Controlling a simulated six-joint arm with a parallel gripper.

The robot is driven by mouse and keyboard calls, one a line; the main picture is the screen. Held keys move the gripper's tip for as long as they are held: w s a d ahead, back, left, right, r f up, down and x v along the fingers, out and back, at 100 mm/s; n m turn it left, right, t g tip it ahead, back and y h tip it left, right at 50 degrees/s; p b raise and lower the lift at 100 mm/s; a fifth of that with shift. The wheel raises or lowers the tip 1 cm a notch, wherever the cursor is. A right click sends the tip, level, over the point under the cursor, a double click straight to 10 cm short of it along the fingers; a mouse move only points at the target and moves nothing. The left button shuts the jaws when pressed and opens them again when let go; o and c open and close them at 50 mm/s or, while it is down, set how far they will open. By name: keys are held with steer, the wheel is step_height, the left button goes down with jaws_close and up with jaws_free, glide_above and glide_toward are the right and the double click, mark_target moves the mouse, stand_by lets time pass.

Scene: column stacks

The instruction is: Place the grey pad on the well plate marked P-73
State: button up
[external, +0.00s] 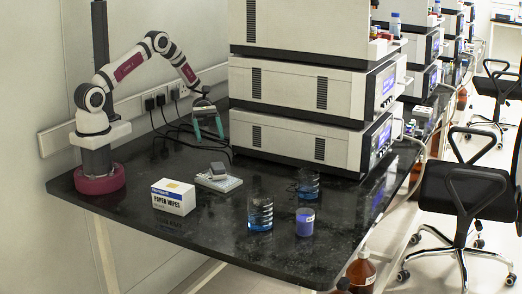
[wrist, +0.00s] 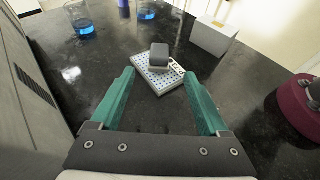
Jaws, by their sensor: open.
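The white well plate (external: 230,185) lies on the black bench, and it also shows in the wrist view (wrist: 154,83) with its grid of wells. A dark marking is at its right edge, too small to read. The grey pad (external: 218,168) appears to rest on the plate; in the wrist view the pad (wrist: 159,56) sits at the plate's far side, leaving the nearer wells bare. My gripper (external: 209,137) is above and behind the plate in the external view. Its teal fingers stand wide apart in the wrist view (wrist: 159,73), empty, with the plate beyond them.
A white wipes box (external: 173,197) stands left of the plate. Two glass beakers with blue liquid (external: 260,215) (external: 308,185) and a purple-blue container (external: 305,222) stand to the right. Stacked instruments (external: 300,90) rise behind. Cables (external: 185,130) run along the wall.

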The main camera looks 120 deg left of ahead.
steer(key=d+r+m+g+y, duration=0.1)
steer(key=d+r+m+g, duration=0.45)
steer(key=d+m, duration=0.4)
steer(key=d+r+m+g+y, duration=0.2)
steer(key=d+r+m+g, duration=0.4)
steer(key=d, duration=0.6)
steer(key=s+d+r+m+t+y, duration=0.1)
steer(key=s+d+m+y, duration=0.4)
steer(key=m, duration=1.2)
steer(key=s+t+y, duration=0.1)
steer(key=s+y, duration=0.2)
steer(key=s, duration=0.2)
steer(key=shift+s+r, duration=0.3)
steer(key=shift+s, duration=0.1)
